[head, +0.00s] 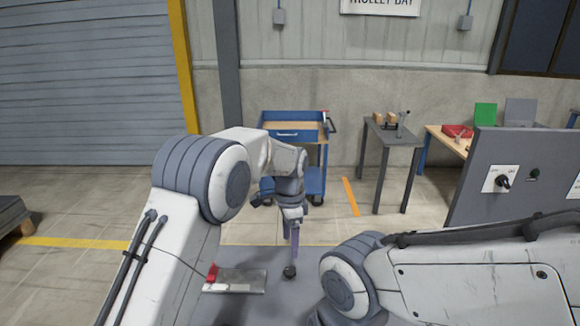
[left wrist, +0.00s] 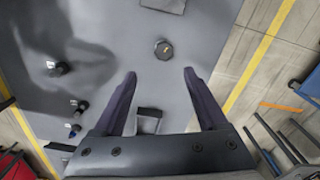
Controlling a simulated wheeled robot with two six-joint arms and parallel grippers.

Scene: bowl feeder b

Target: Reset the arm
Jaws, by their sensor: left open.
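My left arm reaches forward in the head view, with its gripper (head: 292,238) pointing down above the grey surface (head: 258,254). In the left wrist view the two fingers of my left gripper (left wrist: 159,75) are spread wide with nothing held between them. A dark round knob-like part (left wrist: 164,50) lies beyond the fingertips, apart from them. A dark round part also shows below the gripper in the head view (head: 290,272). My right arm crosses the lower right of the head view; its gripper is not seen.
A metal plate (head: 240,284) lies on the surface beside a red piece (head: 212,272). Several small dark parts (left wrist: 57,68) stand left in the wrist view. A grey panel with a rotary switch (head: 503,182) stands right. A blue trolley (head: 290,133) and grey table (head: 390,133) are behind.

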